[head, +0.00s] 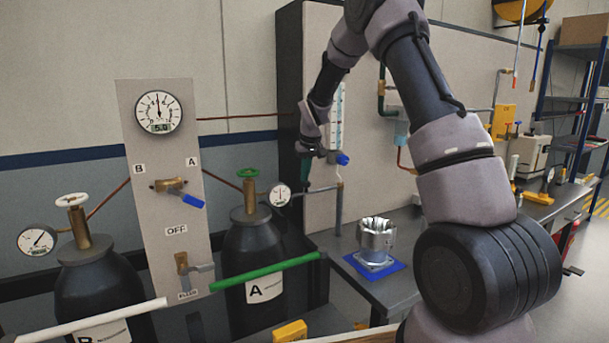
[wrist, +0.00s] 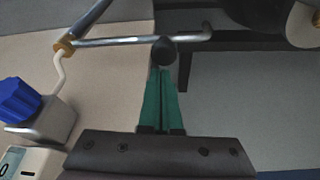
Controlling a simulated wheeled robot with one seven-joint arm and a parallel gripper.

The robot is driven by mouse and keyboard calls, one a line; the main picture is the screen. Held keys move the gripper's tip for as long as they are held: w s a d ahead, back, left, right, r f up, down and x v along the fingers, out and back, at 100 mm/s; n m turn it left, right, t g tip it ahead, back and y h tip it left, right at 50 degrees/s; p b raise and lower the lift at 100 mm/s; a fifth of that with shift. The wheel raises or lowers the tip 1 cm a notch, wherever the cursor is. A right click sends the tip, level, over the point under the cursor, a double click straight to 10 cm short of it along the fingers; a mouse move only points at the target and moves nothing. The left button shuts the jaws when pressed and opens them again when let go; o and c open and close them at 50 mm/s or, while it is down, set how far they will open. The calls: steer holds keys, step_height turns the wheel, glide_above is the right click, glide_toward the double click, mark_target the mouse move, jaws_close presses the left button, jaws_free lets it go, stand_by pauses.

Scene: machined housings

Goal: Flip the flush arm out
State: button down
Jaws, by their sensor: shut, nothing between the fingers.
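On the upright panel (head: 150,225), a small lever valve (head: 184,266) sits low, above a label that seems to read FLUSH; its grey handle points right. My gripper (head: 304,181) is away from it, right of the panel, pointing down by the flowmeter. In the wrist view my green fingers (wrist: 162,75) are shut and empty. A black ball (wrist: 163,51) is right at their tips; I cannot tell if they touch. Behind it a thin metal rod (wrist: 120,41) runs sideways from a brass joint (wrist: 64,46). What the ball is fixed to is hidden.
A blue knob (head: 342,159) on the flowmeter block is close beside my fingers. Cylinder A (head: 250,255) with its gauge (head: 279,195) stands left of them. A green rail (head: 265,272) crosses in front. A metal housing (head: 375,238) stands on the bench at right.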

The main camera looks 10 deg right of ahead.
steer(key=shift+s, duration=0.1)
steer(key=shift+s+d+n, duration=0.1)
steer(key=shift+s+n, duration=0.2)
steer(key=shift+n, duration=0.1)
steer(key=shift+s, duration=0.2)
steer(key=shift+s+d+n+y, duration=0.35)
steer(key=shift+s+n+y, duration=0.05)
steer(key=shift+s+n, duration=0.3)
steer(key=s+d+n+g+y, duration=0.1)
steer(key=s+d+n+g, duration=0.1)
steer(key=s+d+n, duration=0.2)
steer(key=s+d+n+g+y, duration=0.1)
steer(key=s+d+n, duration=0.3)
steer(key=d+n, duration=0.6)
steer(key=shift+s+d+n+g+y, duration=0.2)
steer(key=shift+d+n+g+y, duration=0.15)
steer(key=shift+d+g, duration=0.35)
steer(key=shift+d, duration=0.1)
